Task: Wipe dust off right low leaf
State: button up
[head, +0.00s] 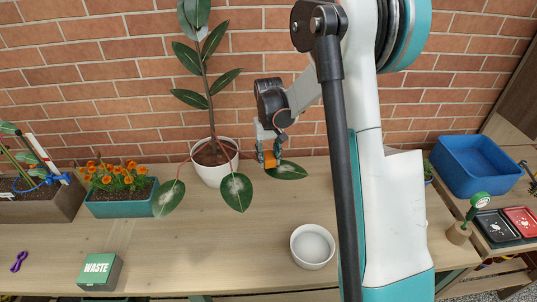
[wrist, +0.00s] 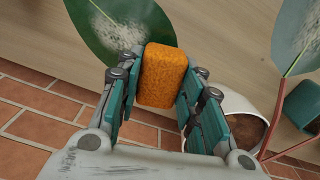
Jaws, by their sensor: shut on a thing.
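The potted plant (head: 207,95) has dark green leaves and stands in a white pot (head: 214,170). Its right low leaf (head: 287,171) spreads out over the table beside my gripper (head: 268,150). In the wrist view this leaf (wrist: 100,28) carries a pale dust patch (wrist: 118,30). My gripper (wrist: 158,88) is shut on an orange sponge (wrist: 163,72), which also shows in the head view (head: 270,159). The sponge overlaps the leaf's edge in the wrist view; I cannot tell whether they touch. A second dusty low leaf (head: 235,192) hangs in front of the pot.
Another low leaf (head: 169,198) hangs left of the pot. A flower planter (head: 120,195), a green waste box (head: 100,272) and a white bowl (head: 312,246) stand on the table. A blue bin (head: 475,166) is at the right. The brick wall (head: 110,60) is close behind the plant.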

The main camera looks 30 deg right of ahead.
aim_at(296, 173)
jog(key=shift+f+b, duration=0.45)
jog(key=shift+f, duration=0.1)
dwell(0.7)
jog(key=shift+s+d, duration=0.1)
jog(key=shift+s+d+r, duration=0.1)
jog(key=shift+s+d, duration=1)
jog(key=shift+d, duration=0.05)
jog(key=shift+s+d+f+b, duration=0.15)
jog(key=shift+s+d+b, duration=0.25)
jog(key=shift+s+d, duration=0.75)
jog(key=shift+s+d+f+b, duration=0.15)
jog(key=shift+s+d+b, duration=0.25)
jog(key=shift+s+d, duration=0.75)
jog(key=shift+f, duration=0.1)
